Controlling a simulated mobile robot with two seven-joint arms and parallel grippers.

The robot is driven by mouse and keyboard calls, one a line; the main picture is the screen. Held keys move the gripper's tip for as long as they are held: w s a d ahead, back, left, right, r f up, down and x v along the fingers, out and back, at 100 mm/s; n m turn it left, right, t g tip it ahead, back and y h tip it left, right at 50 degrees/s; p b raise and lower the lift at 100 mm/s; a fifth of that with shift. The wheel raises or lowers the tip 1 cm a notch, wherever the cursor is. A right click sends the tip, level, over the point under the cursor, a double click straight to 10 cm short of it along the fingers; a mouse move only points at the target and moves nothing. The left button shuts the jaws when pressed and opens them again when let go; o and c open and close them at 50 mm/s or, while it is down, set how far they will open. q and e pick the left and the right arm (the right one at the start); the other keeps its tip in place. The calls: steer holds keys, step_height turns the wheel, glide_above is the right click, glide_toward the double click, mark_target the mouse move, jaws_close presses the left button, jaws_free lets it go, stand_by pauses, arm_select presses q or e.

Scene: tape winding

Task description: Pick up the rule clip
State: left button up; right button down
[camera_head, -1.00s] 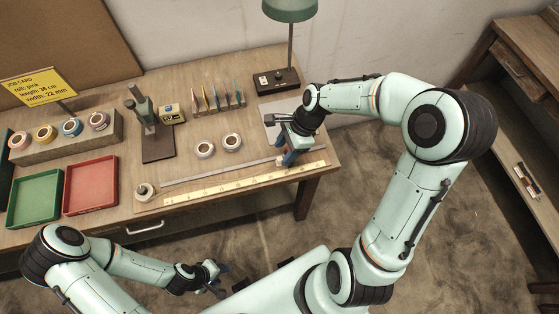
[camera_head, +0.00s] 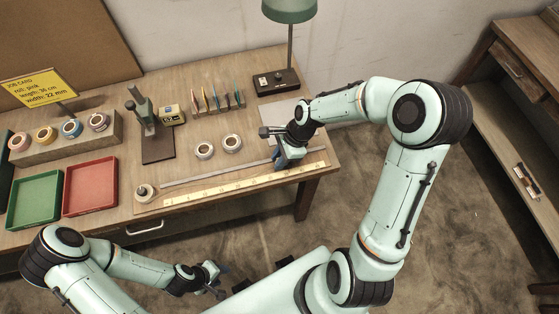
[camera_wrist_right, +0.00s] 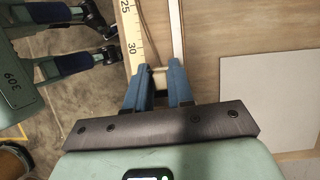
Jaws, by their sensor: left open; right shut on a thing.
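In the head view, my right gripper (camera_head: 282,162) is low over the right part of the rule (camera_head: 235,184) and covers the clip. The gripper is shut on the clip, between the yellow numbered scale (camera_wrist_right: 132,30) and a grey metal strip (camera_wrist_right: 177,30). I cannot tell whether the clip touches the table. My left gripper (camera_head: 219,280) is open and empty in front of the table; it also shows in the right wrist view (camera_wrist_right: 101,34).
Red (camera_head: 91,210) and green (camera_head: 34,227) trays are at left. A lamp base (camera_head: 277,81) and pale sheet (camera_head: 282,117) are behind my right gripper.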

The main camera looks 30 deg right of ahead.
steer(key=shift+r, duration=0.15)
step_height(320, 180, up, 18)
steer(key=r+p, duration=0.1)
steer(key=p, duration=0.1)
steer(key=f+b, duration=0.2)
steer(key=f, duration=0.2)
steer(key=f+b, duration=0.3)
steer(key=f, duration=0.2)
steer(key=s+f+b, duration=0.1)
steer(key=f+b, duration=0.2)
steer(key=f, duration=0.2)
steer(key=shift+d+f, duration=0.2)
steer(key=shift+d, duration=0.2)
steer(key=shift+w+f+m+b, duration=0.2)
steer(key=shift+m+b, duration=0.1)
arm_select(q)
steer(key=s+d+f+b, duration=0.1)
steer(key=s+f, duration=0.4)
steer(key=f, duration=0.4)
steer(key=shift+s+f+g, duration=0.25)
steer(key=shift+s+g, duration=0.15)
arm_select(e)
steer(key=shift+f, duration=0.8)
arm_select(q)
steer(key=shift+w+d+r, duration=0.1)
steer(key=shift+w+r, duration=0.1)
steer(key=shift+r, duration=0.35)
steer(key=shift+f, duration=0.15)
arm_select(e)
steer(key=shift+f, duration=0.2)
